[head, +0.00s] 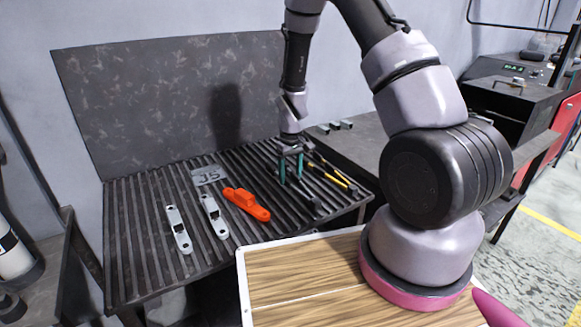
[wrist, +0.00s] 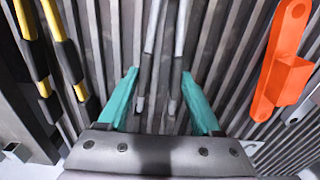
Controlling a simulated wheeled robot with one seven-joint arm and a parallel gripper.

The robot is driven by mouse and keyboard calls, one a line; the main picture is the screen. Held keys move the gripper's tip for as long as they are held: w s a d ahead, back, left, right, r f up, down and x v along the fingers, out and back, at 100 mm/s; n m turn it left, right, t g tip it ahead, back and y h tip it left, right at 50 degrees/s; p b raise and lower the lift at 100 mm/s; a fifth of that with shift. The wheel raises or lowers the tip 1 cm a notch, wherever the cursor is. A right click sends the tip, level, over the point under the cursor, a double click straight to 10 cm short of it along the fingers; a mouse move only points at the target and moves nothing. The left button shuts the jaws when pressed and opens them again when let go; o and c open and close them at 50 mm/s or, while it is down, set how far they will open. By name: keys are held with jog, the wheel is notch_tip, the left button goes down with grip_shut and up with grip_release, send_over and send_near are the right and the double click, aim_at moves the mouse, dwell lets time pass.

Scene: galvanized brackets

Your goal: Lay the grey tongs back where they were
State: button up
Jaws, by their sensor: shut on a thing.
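The grey tongs (wrist: 180,40) show in the wrist view as two grey and dark arms running between my teal fingertips. My gripper (wrist: 165,98) is shut on them, with one finger on each side; the fingers stand well apart, and the contact itself is hard to see. In the head view my gripper (head: 291,166) points down at the right part of the slatted bench (head: 140,245), close to its surface. There the tongs (head: 312,202) are partly hidden by the fingers. I cannot tell whether they touch the slats.
Yellow-and-black tools (head: 337,177) lie right of my gripper and also show in the wrist view (wrist: 62,45). An orange bracket (head: 246,204) lies to its left, then two pale metal brackets (head: 214,215). A plate marked J5 (head: 208,176) lies behind them. The bench's left part is bare.

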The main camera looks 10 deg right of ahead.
jog(key=shift+f, duration=0.4)
jog(key=o, duration=0.7)
jog(key=shift+c, duration=0.2)
notch_tip(320, 180, up, 11)
jog(key=shift+s, duration=0.15)
